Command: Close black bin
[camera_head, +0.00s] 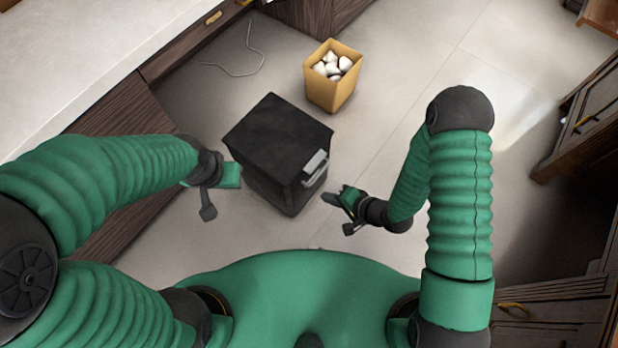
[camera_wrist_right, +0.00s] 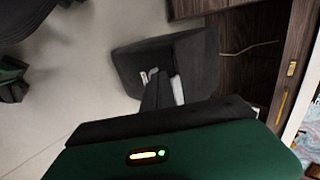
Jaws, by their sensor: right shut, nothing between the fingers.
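The black bin (camera_head: 272,178) stands on the floor in the middle of the head view. Its top looks like a flat dark surface lying level over the body, with no visible opening. A grey handle or latch (camera_head: 316,166) is on its right side. The bin also shows in the right wrist view (camera_wrist_right: 198,58), partly hidden behind my gripper. My right gripper (camera_head: 333,198) is shut and empty, just right of the bin's lower front corner, seemingly apart from it. My left gripper (camera_head: 232,176) is close to the bin's left side; its fingers cannot be made out clearly.
A tan bin (camera_head: 328,90) with several white crumpled pieces (camera_head: 333,66) stands behind the black bin. A white-topped counter (camera_head: 85,60) with dark wood sides runs along the left. A thin cable (camera_head: 240,62) lies behind. Dark cabinets (camera_head: 585,125) are at right. Floor between is clear.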

